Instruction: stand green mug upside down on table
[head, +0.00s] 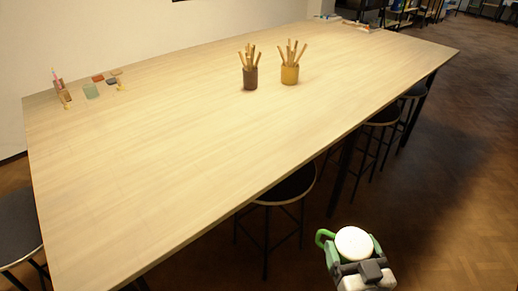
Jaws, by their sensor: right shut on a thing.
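The green mug (323,238) is at the bottom right of the head view, out over the floor beyond the table's near edge. Its green handle sticks out to the left. A pale round face of it points up toward the camera; I cannot tell for sure whether this is the base or the inside. My right gripper (357,261) is shut on the mug and hides much of its side. The long pale wooden table (190,150) fills the middle of the view, apart from the mug. My left gripper is out of view.
Two pots with wooden tools, one dark (250,78) and one ochre (289,75), stand toward the table's back. Small coloured items, including a green block (91,91), lie at the far left corner. Stools (290,186) line the near side. The table's front is clear.

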